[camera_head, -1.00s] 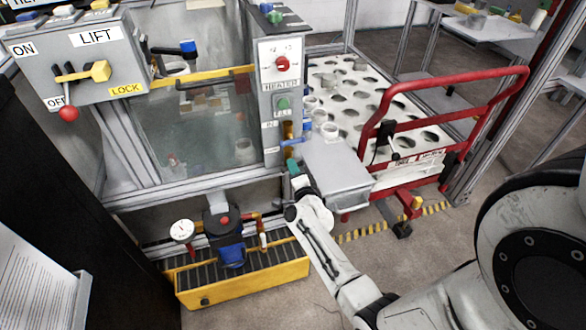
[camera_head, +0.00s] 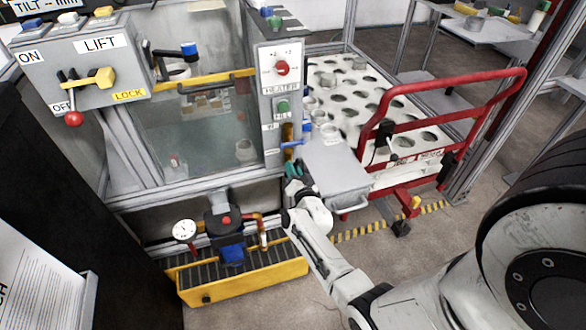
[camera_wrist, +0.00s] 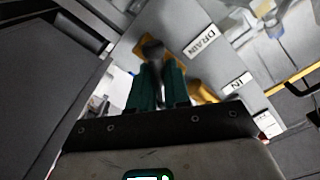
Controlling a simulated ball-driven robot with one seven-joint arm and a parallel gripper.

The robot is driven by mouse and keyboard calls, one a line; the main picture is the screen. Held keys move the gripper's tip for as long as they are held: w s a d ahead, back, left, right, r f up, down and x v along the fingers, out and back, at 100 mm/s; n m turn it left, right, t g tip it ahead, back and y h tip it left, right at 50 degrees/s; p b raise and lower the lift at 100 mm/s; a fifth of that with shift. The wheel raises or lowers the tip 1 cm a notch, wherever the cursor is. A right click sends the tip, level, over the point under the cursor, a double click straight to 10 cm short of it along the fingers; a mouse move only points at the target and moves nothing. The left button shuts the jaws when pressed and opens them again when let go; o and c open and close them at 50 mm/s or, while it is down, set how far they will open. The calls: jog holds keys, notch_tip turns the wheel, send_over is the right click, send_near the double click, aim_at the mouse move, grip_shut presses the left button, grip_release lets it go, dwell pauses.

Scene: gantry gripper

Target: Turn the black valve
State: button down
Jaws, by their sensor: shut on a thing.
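The black valve handle (camera_wrist: 153,52) shows in the wrist view, next to the DRAIN label (camera_wrist: 201,41) with a yellow-brass part behind it. My gripper (camera_wrist: 157,78) has its two dark green fingers shut on the black handle, one on each side. In the head view my gripper (camera_head: 292,171) is at the lower right edge of the grey tank cabinet. The black handle cannot be made out there.
A blue-handled valve (camera_head: 292,143) sits just above my gripper. A grey box (camera_head: 335,165) stands close on the right, with a red rail cart (camera_head: 440,125) beyond. A yellow tray (camera_head: 240,284) with a pump and gauge (camera_head: 184,230) lies below left.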

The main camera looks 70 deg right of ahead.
jog(key=shift+w+r+n, duration=0.1)
jog(key=shift+r+n, duration=0.05)
jog(key=shift+n, duration=0.75)
jog(key=c, duration=1)
grip_release()
jog(key=shift+d, duration=0.1)
jog(key=p+v, duration=0.3)
jog(key=v, duration=0.8)
